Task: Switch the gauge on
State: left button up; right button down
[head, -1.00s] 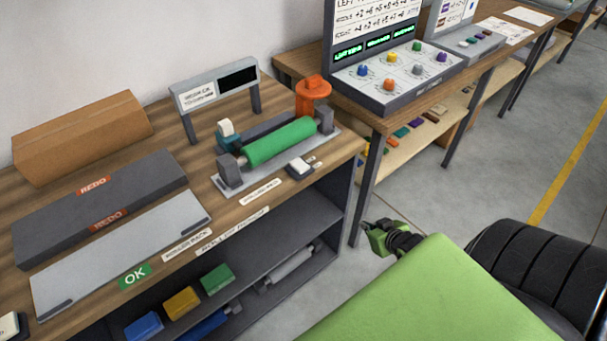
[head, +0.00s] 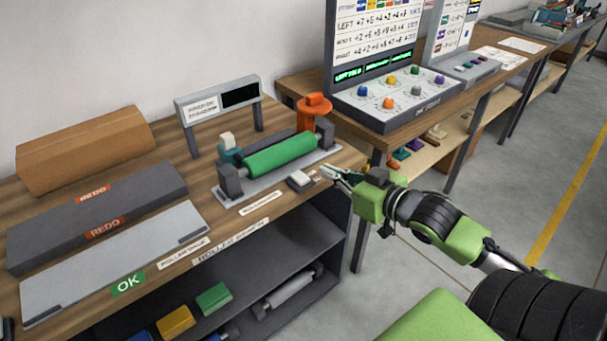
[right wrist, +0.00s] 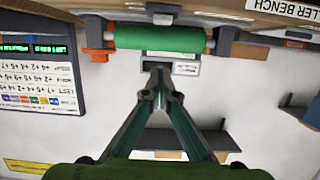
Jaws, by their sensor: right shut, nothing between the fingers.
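The gauge stands on the wooden bench: a green roller (head: 281,155) lies between dark grey end blocks on a light plate, with a display board (head: 219,100) behind it. The board's screen (head: 240,95) is dark. A small grey box with a pale top (head: 299,179) sits at the front of the roller plate. My right gripper (head: 326,172) is shut and empty, its fingertips just right of this box; whether they touch anything is unclear. In the right wrist view the shut fingertips (right wrist: 160,73) point toward the roller (right wrist: 160,39) and display board. My left gripper is out of view.
An orange knob-like part (head: 314,106) stands at the roller's right end. A console with coloured knobs (head: 402,93) is on the table to the right. A cardboard box (head: 85,150) and grey REDO and OK trays (head: 115,262) fill the bench's left side.

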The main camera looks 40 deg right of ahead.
jog(key=shift+w, duration=0.15)
send_over(303, 179)
notch_tip(303, 179, down, 2)
jog(key=shift+w+f, duration=0.15)
notch_tip(303, 179, down, 3)
jog(key=shift+f, duration=0.6)
